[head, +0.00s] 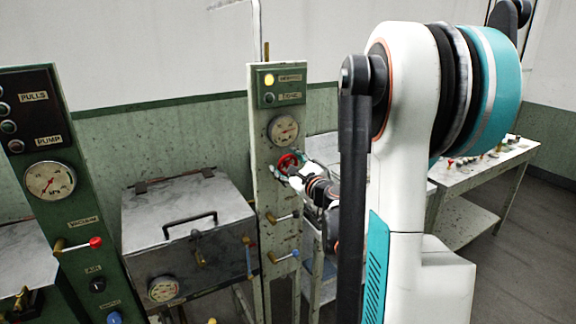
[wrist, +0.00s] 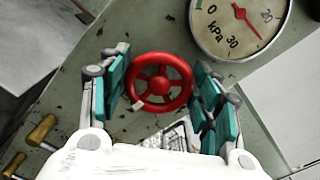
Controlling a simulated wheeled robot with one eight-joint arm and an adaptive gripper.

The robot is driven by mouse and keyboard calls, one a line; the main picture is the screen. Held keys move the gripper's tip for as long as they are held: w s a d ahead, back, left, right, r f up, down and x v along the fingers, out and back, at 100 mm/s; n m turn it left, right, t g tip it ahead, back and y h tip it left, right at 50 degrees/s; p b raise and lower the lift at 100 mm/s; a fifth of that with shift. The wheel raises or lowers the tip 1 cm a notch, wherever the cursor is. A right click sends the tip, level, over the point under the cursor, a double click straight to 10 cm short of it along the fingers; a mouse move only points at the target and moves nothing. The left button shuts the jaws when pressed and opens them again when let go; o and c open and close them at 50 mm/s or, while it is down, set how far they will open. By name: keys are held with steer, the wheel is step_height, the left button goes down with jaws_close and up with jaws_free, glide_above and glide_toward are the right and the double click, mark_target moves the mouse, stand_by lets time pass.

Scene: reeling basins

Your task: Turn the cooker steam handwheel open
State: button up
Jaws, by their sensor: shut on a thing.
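The red handwheel (wrist: 160,82) sits on a pale green panel just below a pressure gauge (wrist: 240,25). In the wrist view my gripper (wrist: 162,90) has one teal-padded finger on each side of the wheel's rim, shut on it. In the head view the handwheel (head: 287,162) shows as a small red ring below the gauge (head: 284,130). My gripper (head: 290,170) reaches it from the right and covers part of it. The wheel's stem is hidden.
A yellow lamp (head: 269,80) glows on the panel top. Below the wheel are brass levers, one with a blue tip (head: 294,254). A lidded metal box (head: 186,220) stands left of the panel, then a green panel (head: 50,180). A table (head: 480,175) stands at right.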

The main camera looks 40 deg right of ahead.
steer(key=o, duration=1.1)
steer(key=v, duration=1.2)
